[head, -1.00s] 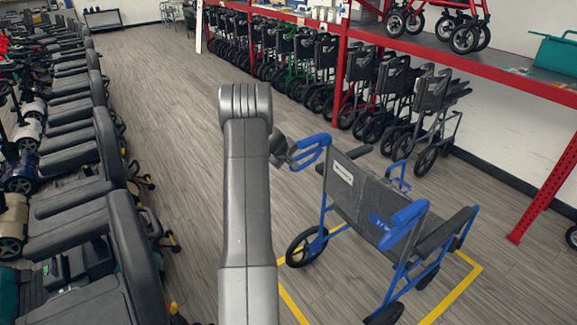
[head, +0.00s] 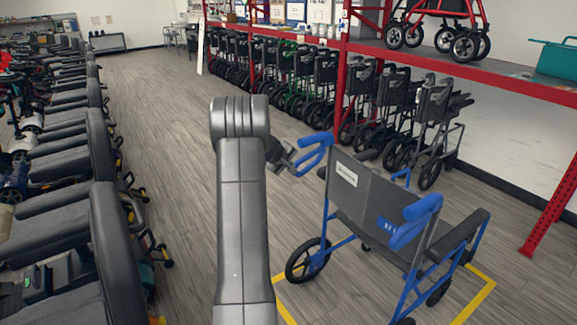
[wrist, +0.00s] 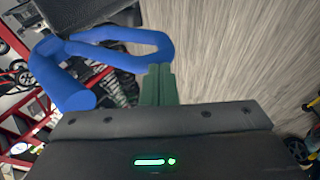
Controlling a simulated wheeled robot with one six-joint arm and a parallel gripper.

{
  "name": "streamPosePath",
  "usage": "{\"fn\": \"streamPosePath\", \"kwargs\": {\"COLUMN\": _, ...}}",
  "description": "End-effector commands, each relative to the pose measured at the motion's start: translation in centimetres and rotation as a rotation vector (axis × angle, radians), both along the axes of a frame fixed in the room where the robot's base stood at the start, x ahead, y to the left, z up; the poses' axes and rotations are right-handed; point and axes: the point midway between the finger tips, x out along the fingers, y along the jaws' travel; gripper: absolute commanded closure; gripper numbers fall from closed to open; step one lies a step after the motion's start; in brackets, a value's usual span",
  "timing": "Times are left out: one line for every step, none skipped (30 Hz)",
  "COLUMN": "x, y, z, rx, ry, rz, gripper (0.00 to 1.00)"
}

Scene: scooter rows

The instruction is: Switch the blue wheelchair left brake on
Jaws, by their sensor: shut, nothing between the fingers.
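The blue wheelchair (head: 360,200) stands upright with its dark backrest toward me. Its left push handle (head: 315,138) is blue, with a looped blue brake lever (head: 312,161) beside it. In the wrist view, the handle's thick grip (wrist: 62,78) is at left and the lever loop (wrist: 122,35) reaches right. My gripper (head: 289,164) is shut and empty, just left of the lever. Its fingertips (wrist: 158,70) overlap the lever's near edge in the wrist view; I cannot tell whether they touch. The right handle (head: 418,220) is farther right.
Yellow floor tape (head: 478,296) surrounds the wheelchair. A row of scooters (head: 75,210) stands at left. Folded dark wheelchairs (head: 395,95) line a red rack (head: 460,65) at back right. The grey aisle floor (head: 160,100) between them is clear.

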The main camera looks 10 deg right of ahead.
Motion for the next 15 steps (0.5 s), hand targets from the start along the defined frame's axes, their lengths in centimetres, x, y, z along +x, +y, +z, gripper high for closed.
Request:
{"fn": "streamPosePath", "kwargs": {"x": 0.0, "y": 0.0, "z": -0.8, "rx": -0.008, "ry": -0.003, "rz": 0.000, "gripper": 1.00}}
{"fn": "streamPosePath", "kwargs": {"x": 0.0, "y": 0.0, "z": -0.9, "rx": -0.012, "ry": -0.004, "rz": 0.000, "gripper": 1.00}}
{"fn": "streamPosePath", "kwargs": {"x": 0.0, "y": 0.0, "z": -1.0, "rx": -0.017, "ry": -0.007, "rz": -0.001, "gripper": 1.00}}
{"fn": "streamPosePath", "kwargs": {"x": 0.0, "y": 0.0, "z": -1.1, "rx": -0.022, "ry": -0.009, "rz": 0.000, "gripper": 1.00}}
{"fn": "streamPosePath", "kwargs": {"x": 0.0, "y": -0.1, "z": -1.2, "rx": -0.026, "ry": -0.011, "rz": 0.000, "gripper": 1.00}}
{"fn": "streamPosePath", "kwargs": {"x": 0.1, "y": -0.1, "z": -1.3, "rx": -0.033, "ry": -0.014, "rz": 0.001, "gripper": 1.00}}
{"fn": "streamPosePath", "kwargs": {"x": 0.1, "y": -0.1, "z": -1.4, "rx": -0.038, "ry": -0.016, "rz": 0.001, "gripper": 1.00}}
{"fn": "streamPosePath", "kwargs": {"x": 0.1, "y": -0.1, "z": -1.5, "rx": -0.042, "ry": -0.016, "rz": 0.001, "gripper": 1.00}}
{"fn": "streamPosePath", "kwargs": {"x": 0.1, "y": -0.2, "z": -1.6, "rx": -0.048, "ry": -0.018, "rz": 0.001, "gripper": 1.00}}
{"fn": "streamPosePath", "kwargs": {"x": 0.1, "y": -0.2, "z": -1.7, "rx": -0.053, "ry": -0.021, "rz": 0.000, "gripper": 1.00}}
{"fn": "streamPosePath", "kwargs": {"x": 0.1, "y": -0.2, "z": -1.8, "rx": -0.057, "ry": -0.022, "rz": 0.001, "gripper": 1.00}}
{"fn": "streamPosePath", "kwargs": {"x": 0.1, "y": -0.2, "z": -1.9, "rx": -0.064, "ry": -0.024, "rz": 0.000, "gripper": 1.00}}
{"fn": "streamPosePath", "kwargs": {"x": 0.1, "y": -0.3, "z": -2.0, "rx": -0.069, "ry": -0.026, "rz": 0.001, "gripper": 1.00}}
{"fn": "streamPosePath", "kwargs": {"x": 0.1, "y": -0.3, "z": -2.0, "rx": -0.074, "ry": -0.028, "rz": 0.000, "gripper": 1.00}}
{"fn": "streamPosePath", "kwargs": {"x": 0.1, "y": -0.3, "z": -2.2, "rx": -0.080, "ry": -0.030, "rz": 0.000, "gripper": 1.00}}
